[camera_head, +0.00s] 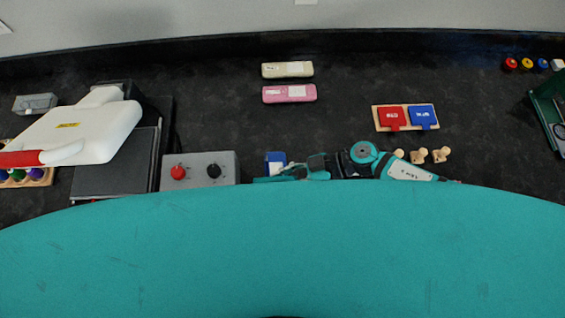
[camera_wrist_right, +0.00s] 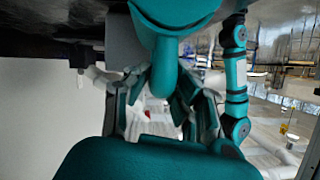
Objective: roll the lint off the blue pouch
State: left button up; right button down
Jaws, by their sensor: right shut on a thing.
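A small blue thing (camera_head: 274,157), which may be the blue pouch, lies on the black worktop right of a grey control box. Its near side is covered by my right gripper. My right gripper (camera_head: 290,172) reaches left, low over the worktop, with its tip at or over the blue thing; I cannot tell if they touch. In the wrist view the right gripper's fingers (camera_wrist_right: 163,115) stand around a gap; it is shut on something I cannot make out. No lint roller can be clearly identified. My left gripper is not in view.
A grey control box (camera_head: 199,170) with red and black knobs stands left, beside a press with a white raised top (camera_head: 85,132). Cream (camera_head: 287,70) and pink (camera_head: 289,93) cases lie behind. Red (camera_head: 391,117) and blue (camera_head: 423,116) pads lie right.

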jog(key=shift+w+b, duration=0.5)
jog(key=shift+w, duration=2.35)
jog(key=shift+w+b, duration=0.85)
jog(key=shift+w, duration=1.65)
notch_tip(320, 180, up, 7)
jog(key=p, duration=0.7)
